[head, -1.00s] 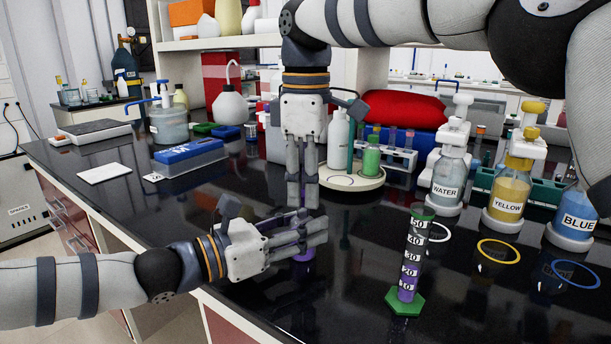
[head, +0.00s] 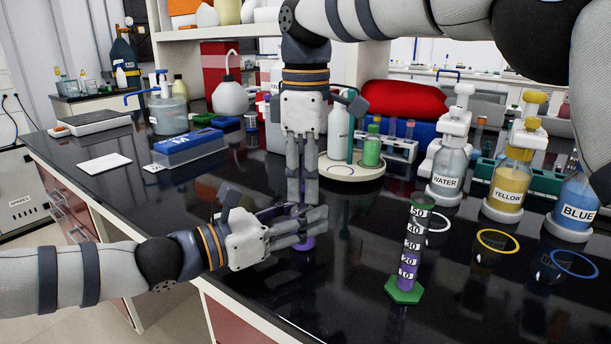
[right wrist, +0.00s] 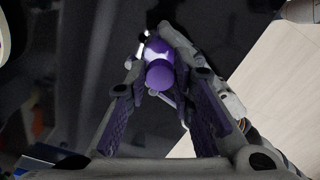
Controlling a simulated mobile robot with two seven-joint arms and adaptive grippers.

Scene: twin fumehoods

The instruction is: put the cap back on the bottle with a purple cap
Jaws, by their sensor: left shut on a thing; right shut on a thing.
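My left gripper (head: 316,222) is shut on a small purple bottle (head: 304,243) over the front of the black bench. Its fingers hide most of the bottle, and only the purple lower part shows. My right gripper (head: 303,190) points straight down from above, its fingertips right at the left fingers. In the right wrist view it is shut on a round purple cap (right wrist: 160,75). A purple and white part of the bottle (right wrist: 156,46) shows just beyond the cap. Cap and bottle look close and roughly in line; whether they touch, I cannot tell.
A graduated cylinder with a green base (head: 404,290) stands to the right of my left gripper. WATER (head: 446,180), YELLOW (head: 508,190) and BLUE (head: 573,208) bottles stand farther right. A round tray (head: 352,174) with bottles is behind. The bench's front edge is close.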

